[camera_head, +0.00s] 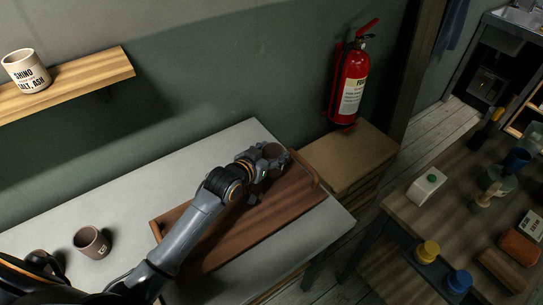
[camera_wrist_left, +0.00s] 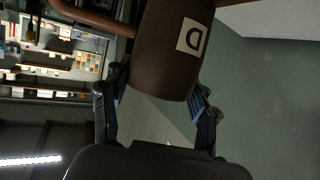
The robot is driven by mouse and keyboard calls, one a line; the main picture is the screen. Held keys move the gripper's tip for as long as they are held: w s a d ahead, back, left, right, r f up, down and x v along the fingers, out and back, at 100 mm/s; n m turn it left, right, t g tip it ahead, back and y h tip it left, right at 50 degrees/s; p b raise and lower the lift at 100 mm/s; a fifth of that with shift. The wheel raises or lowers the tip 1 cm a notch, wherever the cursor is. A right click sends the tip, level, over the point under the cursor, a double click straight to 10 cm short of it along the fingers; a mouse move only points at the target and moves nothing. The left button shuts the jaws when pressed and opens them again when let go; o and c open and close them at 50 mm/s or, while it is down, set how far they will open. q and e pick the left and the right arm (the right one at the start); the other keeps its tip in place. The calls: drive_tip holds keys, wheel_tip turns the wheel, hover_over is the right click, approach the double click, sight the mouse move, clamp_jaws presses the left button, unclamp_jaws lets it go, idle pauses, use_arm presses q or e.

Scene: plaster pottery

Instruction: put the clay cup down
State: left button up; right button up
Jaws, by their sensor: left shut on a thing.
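My left gripper (camera_head: 268,163) is at the far right end of the wooden tray (camera_head: 222,234), at the end of my arm, which reaches across the tray. It is shut on a dark brown clay cup (camera_head: 274,152), mostly hidden by the gripper in the head view. In the left wrist view the cup (camera_wrist_left: 168,50) shows between the two fingers, with a pale label marked "D". I cannot tell whether its base touches the tray. My right gripper is not seen.
Another brown cup (camera_head: 92,242) with a small label stands on the pale table (camera_head: 128,205), left of the tray. A lettered cup (camera_head: 26,71) stands on the wall shelf (camera_head: 100,73). A wooden box (camera_head: 350,157) is right of the tray, below a fire extinguisher (camera_head: 351,85).

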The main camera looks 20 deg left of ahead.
use_arm(q)
drive_tip(key=shift+s+f, duration=0.1)
drive_tip(key=shift+f, duration=0.8)
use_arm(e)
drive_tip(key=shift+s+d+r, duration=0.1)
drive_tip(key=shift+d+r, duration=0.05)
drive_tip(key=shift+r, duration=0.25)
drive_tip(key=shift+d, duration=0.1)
use_arm(q)
drive_tip(key=shift+f, duration=0.2)
drive_tip(key=o, duration=1.3)
drive_tip(key=shift+o, duration=0.2)
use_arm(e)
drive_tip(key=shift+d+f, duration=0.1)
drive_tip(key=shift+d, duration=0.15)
use_arm(q)
drive_tip(key=b+v, duration=0.1)
drive_tip(key=v, duration=1.1)
drive_tip(key=shift+r, duration=0.2)
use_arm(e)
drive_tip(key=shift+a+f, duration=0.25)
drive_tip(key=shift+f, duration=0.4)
